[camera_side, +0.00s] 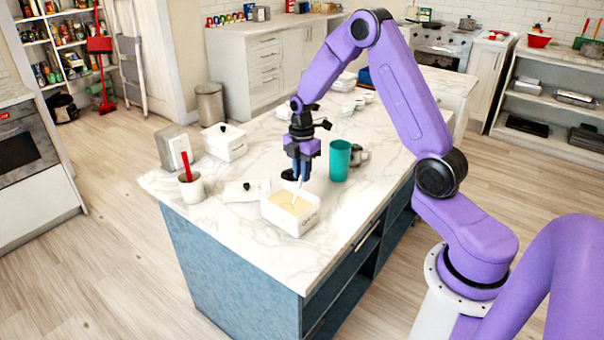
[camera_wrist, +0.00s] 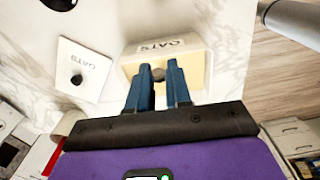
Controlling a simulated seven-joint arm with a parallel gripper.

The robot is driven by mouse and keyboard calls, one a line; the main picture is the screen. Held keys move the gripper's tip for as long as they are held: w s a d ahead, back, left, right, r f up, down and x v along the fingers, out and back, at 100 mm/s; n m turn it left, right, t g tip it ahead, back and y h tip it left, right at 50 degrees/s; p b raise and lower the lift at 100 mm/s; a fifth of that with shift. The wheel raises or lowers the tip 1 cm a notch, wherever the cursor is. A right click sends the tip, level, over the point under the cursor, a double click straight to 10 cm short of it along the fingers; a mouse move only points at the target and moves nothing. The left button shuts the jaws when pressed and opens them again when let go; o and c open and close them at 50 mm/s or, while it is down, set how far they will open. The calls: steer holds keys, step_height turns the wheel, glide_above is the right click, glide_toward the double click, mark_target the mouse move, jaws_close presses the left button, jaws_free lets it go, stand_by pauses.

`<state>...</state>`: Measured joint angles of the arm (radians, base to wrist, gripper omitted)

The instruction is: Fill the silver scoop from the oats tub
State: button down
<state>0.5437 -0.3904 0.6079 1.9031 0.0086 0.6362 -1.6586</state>
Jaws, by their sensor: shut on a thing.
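The oats tub (camera_side: 281,217) is a white square box, open at the top, with pale oats inside. It stands near the front of the counter and also shows in the wrist view (camera_wrist: 150,48), labelled OATS. My gripper (camera_side: 298,178) points down over the tub, its blue fingers shut on the silver scoop (camera_side: 297,190). In the side view a thin pale part of the scoop reaches down to the oats; its tip's depth is unclear. In the wrist view a small grey-brown end of the scoop (camera_wrist: 158,74) shows between my fingertips (camera_wrist: 158,66); the rest is hidden.
The tub's white lid (camera_side: 237,193) lies flat to its left. A teal cup (camera_side: 340,161) and a metal mug (camera_side: 360,155) stand to the right. A closed white tub (camera_side: 224,144) and a white pot with a red handle (camera_side: 191,189) stand left. The front right counter is clear.

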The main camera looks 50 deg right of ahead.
steer(key=shift+r, duration=3.85)
